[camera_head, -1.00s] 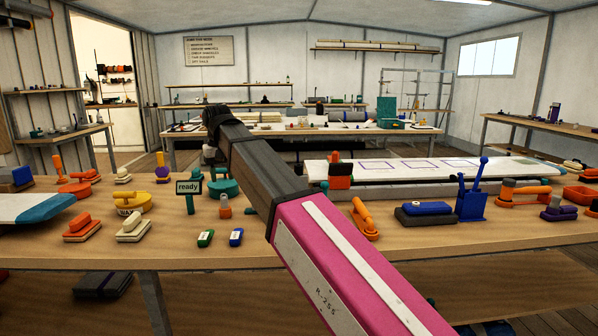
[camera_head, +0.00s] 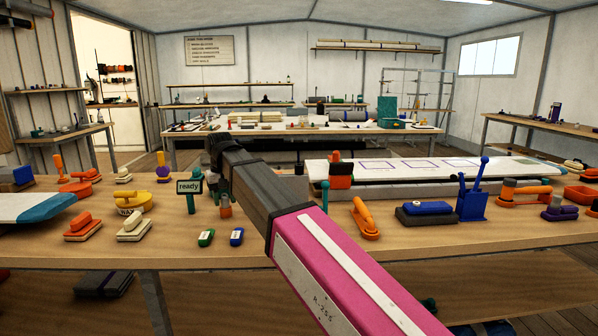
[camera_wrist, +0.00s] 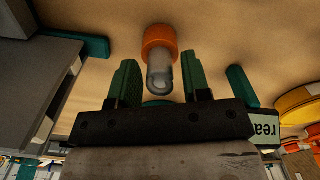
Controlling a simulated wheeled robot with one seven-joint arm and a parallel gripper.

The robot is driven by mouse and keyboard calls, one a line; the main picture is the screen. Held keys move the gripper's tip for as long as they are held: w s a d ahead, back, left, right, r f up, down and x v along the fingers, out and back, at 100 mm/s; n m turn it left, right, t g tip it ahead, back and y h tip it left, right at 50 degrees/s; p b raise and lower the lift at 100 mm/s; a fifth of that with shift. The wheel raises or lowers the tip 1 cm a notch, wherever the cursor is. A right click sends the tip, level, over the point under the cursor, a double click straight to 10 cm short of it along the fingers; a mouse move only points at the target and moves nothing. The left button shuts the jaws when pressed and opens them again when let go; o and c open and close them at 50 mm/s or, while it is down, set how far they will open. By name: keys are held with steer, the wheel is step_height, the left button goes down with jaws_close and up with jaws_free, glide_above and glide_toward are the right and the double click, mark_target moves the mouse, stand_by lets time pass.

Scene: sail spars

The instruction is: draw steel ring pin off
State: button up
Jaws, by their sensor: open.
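A small upright piece with an orange body (camera_head: 226,211) and a grey upper part stands on the bench right of the "ready" sign. In the wrist view its orange part (camera_wrist: 159,38) and grey steel-looking part (camera_wrist: 159,76) show, the latter with a curved, ring-like mark. I take the grey part for the ring pin; its exact shape is unclear. My gripper (camera_wrist: 159,63) is open, with one green finger on each side of the grey part and a visible gap at both sides. In the head view the fingers cannot be made out clearly.
The green "ready" sign (camera_head: 190,190) stands close at the left. A green block (camera_head: 206,237) and a blue block (camera_head: 237,237) lie in front. An orange clamp-like tool (camera_head: 365,220) and a long white board (camera_head: 440,168) are to the right.

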jaws_close()
steer(key=shift+r, duration=0.35)
steer(key=shift+r, duration=3.15)
